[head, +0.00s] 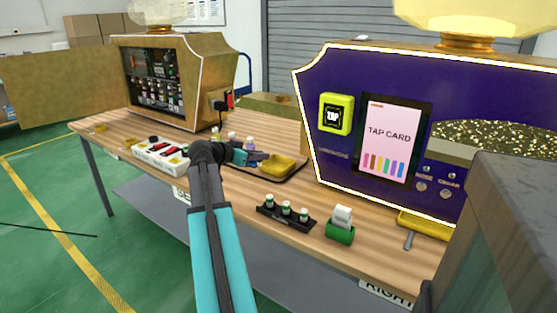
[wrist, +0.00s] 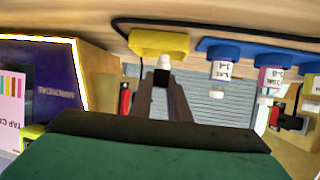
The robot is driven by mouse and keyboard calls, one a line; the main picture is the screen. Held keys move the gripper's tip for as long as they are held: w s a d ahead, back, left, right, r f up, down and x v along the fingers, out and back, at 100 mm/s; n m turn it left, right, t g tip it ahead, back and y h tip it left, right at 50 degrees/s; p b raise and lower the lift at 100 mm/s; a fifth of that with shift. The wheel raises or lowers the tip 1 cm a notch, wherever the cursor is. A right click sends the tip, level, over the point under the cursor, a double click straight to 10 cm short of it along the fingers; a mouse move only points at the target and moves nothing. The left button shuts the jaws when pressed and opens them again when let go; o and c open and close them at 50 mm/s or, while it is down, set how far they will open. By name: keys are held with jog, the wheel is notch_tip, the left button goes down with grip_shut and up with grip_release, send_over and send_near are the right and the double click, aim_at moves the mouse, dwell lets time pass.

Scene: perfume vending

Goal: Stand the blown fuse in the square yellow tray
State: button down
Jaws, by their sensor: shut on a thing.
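My gripper (head: 253,157) is out over the wooden counter, its jaws close to the square yellow tray (head: 283,165). The fuse lies in front of the yellow tray (wrist: 150,43) in that view. I cannot tell whether the fuse touches the tray. In the head view the fuse is too small to make out beside the jaws.
Small labelled bottles (wrist: 222,71) stand on blue holders (wrist: 222,50) beside the tray. A purple machine (head: 330,155) stands right, an open gold cabinet (head: 205,75) left.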

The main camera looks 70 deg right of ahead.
jog(key=s+d, duration=0.1)
jog(key=d, duration=0.1)
jog(key=s+d, duration=0.1)
jog(key=d, duration=0.1)
jog(key=s+d, duration=0.1)
jog(key=d, duration=0.2)
jog(key=shift+s+f+b, duration=0.35)
jog(key=shift+b, duration=0.05)
jog(key=shift+s+d, duration=0.1)
jog(key=shift+d, duration=0.2)
jog(key=shift+s+d+f+b, duration=0.15)
jog(key=shift+f+b, duration=0.15)
jog(key=shift+f, duration=0.65)
jog(key=shift+s+d+f+b, duration=0.15)
jog(key=shift+f+b, duration=0.1)
jog(key=shift+f, duration=0.65)
jog(key=shift+w+f, duration=0.1)
jog(key=shift+f, duration=0.05)
jog(key=c, duration=1.7)
grip_release()
jog(key=shift+o, duration=0.2)
jog(key=shift+r, duration=0.25)
jog(key=p+v, duration=0.2)
jog(key=v, duration=1)
jog(key=shift+f, duration=0.15)
